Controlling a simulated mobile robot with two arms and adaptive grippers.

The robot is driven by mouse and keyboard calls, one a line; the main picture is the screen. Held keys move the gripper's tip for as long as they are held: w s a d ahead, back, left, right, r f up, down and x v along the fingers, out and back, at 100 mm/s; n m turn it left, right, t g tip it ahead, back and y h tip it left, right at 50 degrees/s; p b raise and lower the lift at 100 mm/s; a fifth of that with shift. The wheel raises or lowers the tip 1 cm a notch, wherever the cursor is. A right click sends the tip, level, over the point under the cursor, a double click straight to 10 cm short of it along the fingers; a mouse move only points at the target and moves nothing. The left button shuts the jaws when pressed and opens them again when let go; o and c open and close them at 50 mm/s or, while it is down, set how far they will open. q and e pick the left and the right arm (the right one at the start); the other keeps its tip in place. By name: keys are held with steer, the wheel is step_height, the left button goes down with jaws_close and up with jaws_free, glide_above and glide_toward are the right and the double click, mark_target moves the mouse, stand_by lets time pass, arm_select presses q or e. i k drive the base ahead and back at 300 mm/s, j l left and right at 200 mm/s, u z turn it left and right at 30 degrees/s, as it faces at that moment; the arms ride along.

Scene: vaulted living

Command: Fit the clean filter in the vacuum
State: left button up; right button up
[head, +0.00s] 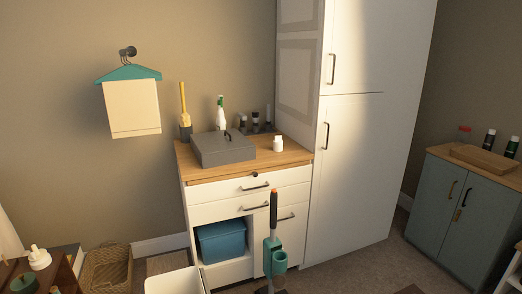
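A teal and dark stick vacuum (273,245) stands upright in front of the white drawer cabinet, with a dark handle tipped in orange and an open, cup-like teal part on its right side. Its foot is partly cut off by the bottom edge. I cannot pick out the clean filter for certain. A grey lidded box (223,149) sits on the cabinet's wooden top; its contents are hidden. Neither of my grippers is in view.
The white cabinet (227,188) holds a blue bin (222,241) in its open cubby. A white jar (278,144), bottles and a brush stand on top. A tall white cupboard (350,150) is to the right. A wicker basket (106,268) and white bin (175,283) are lower left.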

mark_target(275, 259)
steer(key=i+l+u, duration=0.3)
steer(key=u, duration=0.15)
steer(key=i+l+u, duration=0.25)
steer(key=l+u, duration=0.25)
